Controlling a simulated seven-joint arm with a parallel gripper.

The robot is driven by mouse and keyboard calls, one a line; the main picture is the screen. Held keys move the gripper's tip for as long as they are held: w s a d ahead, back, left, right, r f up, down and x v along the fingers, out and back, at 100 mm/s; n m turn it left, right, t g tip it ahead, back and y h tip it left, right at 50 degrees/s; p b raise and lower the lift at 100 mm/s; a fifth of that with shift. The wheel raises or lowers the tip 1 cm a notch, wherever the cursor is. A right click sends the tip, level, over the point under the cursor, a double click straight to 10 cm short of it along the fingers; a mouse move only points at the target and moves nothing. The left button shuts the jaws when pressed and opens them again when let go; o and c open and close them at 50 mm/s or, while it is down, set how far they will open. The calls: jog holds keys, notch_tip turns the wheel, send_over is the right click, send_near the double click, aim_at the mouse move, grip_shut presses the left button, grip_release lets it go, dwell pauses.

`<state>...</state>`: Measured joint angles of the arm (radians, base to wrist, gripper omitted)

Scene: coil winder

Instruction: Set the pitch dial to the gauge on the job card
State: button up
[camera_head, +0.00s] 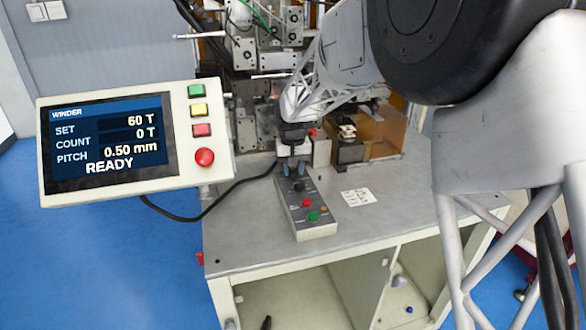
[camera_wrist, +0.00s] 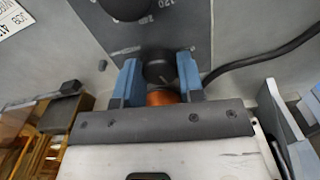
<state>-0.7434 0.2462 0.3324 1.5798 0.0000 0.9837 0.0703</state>
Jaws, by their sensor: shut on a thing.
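My gripper (camera_head: 294,169) points down over the far end of the grey control box (camera_head: 317,228). In the wrist view, my gripper (camera_wrist: 158,76) has its two blue fingers shut on a round black dial (camera_wrist: 158,66), with one finger on each side. Its scale is mostly hidden. A second black knob (camera_wrist: 125,6) with printed numbers sits on the same panel. The winder screen (camera_head: 108,142) reads set 60 T, count 0 T, pitch 0.50 mm, READY. The job card (camera_head: 357,198) lies flat right of the box; its gauge text is too small to read.
The box also carries a red button (camera_head: 306,203) and a green button (camera_head: 313,216). A black cable (camera_head: 215,212) runs across the bench (camera_head: 250,245). Winder machinery (camera_head: 265,50) stands behind. A copper-coloured cylinder (camera_wrist: 163,98) shows between my fingers, near the dial.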

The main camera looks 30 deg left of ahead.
aim_at(293, 169)
jog(key=m, duration=0.6)
jog(key=shift+m, duration=0.3)
jog(key=m, duration=0.5)
jog(key=shift+m, duration=0.3)
jog(key=o, duration=0.9)
jog(key=shift+r, duration=0.15)
jog(key=shift+r, duration=3.8)
